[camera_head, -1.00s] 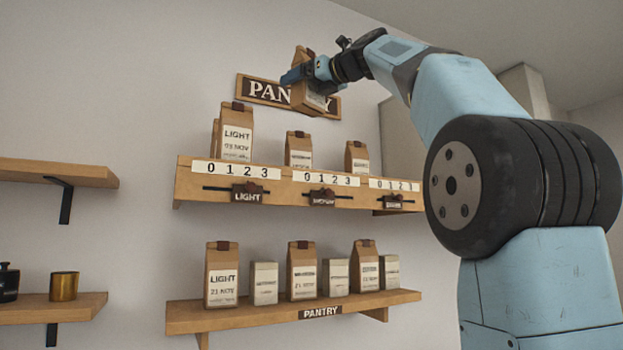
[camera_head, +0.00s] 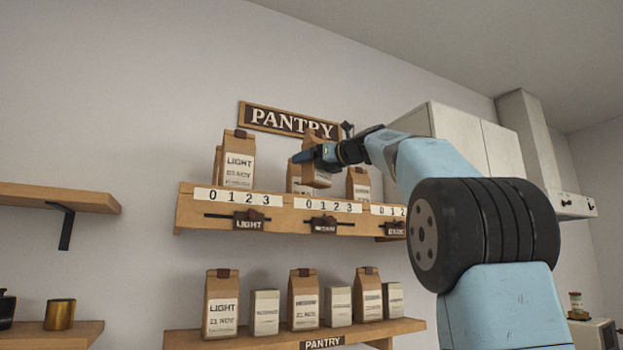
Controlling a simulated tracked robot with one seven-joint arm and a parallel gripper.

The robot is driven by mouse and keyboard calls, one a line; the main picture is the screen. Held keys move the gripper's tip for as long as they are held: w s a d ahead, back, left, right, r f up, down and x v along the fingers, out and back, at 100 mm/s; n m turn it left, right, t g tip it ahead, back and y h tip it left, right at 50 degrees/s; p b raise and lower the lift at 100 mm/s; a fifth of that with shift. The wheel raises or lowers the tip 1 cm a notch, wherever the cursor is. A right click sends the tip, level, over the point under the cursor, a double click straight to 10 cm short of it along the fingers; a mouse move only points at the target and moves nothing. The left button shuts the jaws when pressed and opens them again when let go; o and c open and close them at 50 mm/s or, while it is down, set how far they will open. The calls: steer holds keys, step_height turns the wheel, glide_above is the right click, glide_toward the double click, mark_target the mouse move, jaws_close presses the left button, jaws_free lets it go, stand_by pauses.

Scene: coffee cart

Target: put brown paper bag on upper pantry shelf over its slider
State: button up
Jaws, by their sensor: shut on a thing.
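My gripper (camera_head: 310,157) is shut on a brown paper bag (camera_head: 317,174) and holds it above the upper pantry shelf (camera_head: 184,213), in front of the middle bag (camera_head: 293,178), which it partly hides. Whether the held bag touches anything is hard to tell. On this shelf a bag labelled LIGHT (camera_head: 238,165) stands at left, with another bag (camera_head: 217,167) partly behind it, and a smaller bag (camera_head: 358,184) stands at right. The shelf front has 0 1 2 3 scales with a LIGHT slider (camera_head: 249,220), a middle slider (camera_head: 323,225) and a right slider (camera_head: 395,229).
The lower pantry shelf (camera_head: 185,340) carries brown bags, one labelled LIGHT (camera_head: 221,305), and pale boxes (camera_head: 265,313). A PANTRY sign (camera_head: 287,120) hangs above. Side shelves (camera_head: 60,197) are at left, with a gold cup (camera_head: 59,315) below. White cabinets (camera_head: 470,140) are behind my arm.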

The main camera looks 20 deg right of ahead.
steer(key=shift+w+d+f, duration=0.1)
steer(key=shift+w+f, duration=0.1)
steer(key=shift+f, duration=0.85)
steer(key=shift+w+d+f, duration=0.1)
steer(key=shift+w+f, duration=0.05)
steer(key=shift+f, duration=0.9)
steer(key=o, duration=0.9)
steer(key=v, duration=1.2)
